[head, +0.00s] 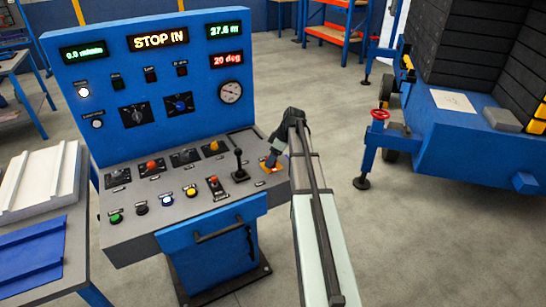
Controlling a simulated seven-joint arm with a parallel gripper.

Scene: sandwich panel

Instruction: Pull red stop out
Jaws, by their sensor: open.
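The blue control console (190,72) has a sloped grey desk. A small orange-yellow plate (265,170) lies at the desk's right end, and the red stop on it is mostly hidden by my gripper. My gripper (271,163) is right over this plate, fingers pointing down. It is open; whether its fingers touch the stop or stand around it cannot be told. The upper display (159,38) reads "STOP IN".
A black-handled lever (239,166) stands just left of my gripper. Further left are a red-knobbed slider (213,183), a red knob (152,166) and several coloured buttons. A blue trailer (470,140) stands at the right, with open floor between.

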